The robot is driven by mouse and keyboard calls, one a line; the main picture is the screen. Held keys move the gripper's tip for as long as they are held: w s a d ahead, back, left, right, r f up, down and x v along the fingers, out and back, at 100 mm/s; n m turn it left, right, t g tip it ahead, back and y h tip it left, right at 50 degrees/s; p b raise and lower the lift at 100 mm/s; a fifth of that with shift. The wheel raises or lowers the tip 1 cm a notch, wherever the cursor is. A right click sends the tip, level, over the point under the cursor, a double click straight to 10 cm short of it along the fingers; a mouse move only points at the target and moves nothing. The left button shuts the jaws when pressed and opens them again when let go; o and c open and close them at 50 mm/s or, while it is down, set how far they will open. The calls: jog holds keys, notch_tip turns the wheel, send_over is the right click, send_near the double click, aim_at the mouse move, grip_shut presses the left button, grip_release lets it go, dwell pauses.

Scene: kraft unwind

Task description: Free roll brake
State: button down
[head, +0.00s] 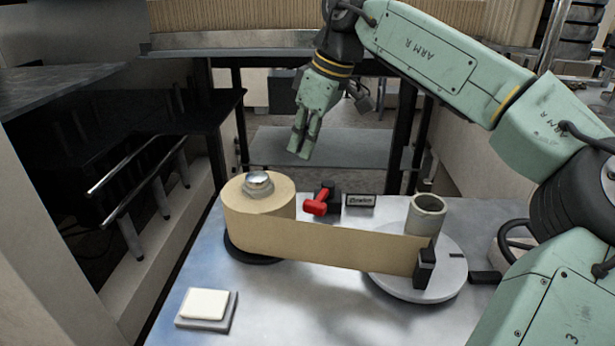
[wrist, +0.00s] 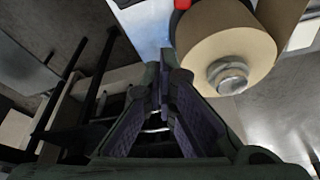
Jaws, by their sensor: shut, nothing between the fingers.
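The kraft paper roll (head: 245,210) stands on a dark round base with a silver knob (head: 258,184) on top. The brake is a red lever (head: 316,204) on a black block (head: 331,194), just right of and behind the roll. My gripper (head: 301,157) is shut and empty, pointing down above and behind the roll and apart from the lever. In the wrist view, my gripper's fingers (wrist: 163,85) meet left of the roll (wrist: 222,40) and its knob (wrist: 228,76). A bit of the red lever (wrist: 182,4) shows at the top edge.
Brown paper (head: 370,246) runs from the roll to a grey core (head: 427,217) on a pale disc (head: 405,285), beside a black clip (head: 425,268). A small label plate (head: 360,200) stands right of the lever. A white pad (head: 205,304) lies front left. The front table middle is clear.

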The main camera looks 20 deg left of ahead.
aim_at(317, 199)
jog(key=p+x, duration=0.1)
jog(key=x, duration=0.8)
jog(key=shift+a+p, duration=0.1)
jog(key=shift+p, duration=0.2)
jog(key=d, duration=0.1)
jog(key=d+p, duration=0.1)
jog(key=shift+s+d+f, duration=0.1)
jog(key=shift+d+f, duration=0.2)
jog(key=shift+d, duration=0.1)
jog(key=shift+d+f, duration=0.1)
jog(key=shift+d, duration=0.4)
jog(key=shift+d, duration=0.1)
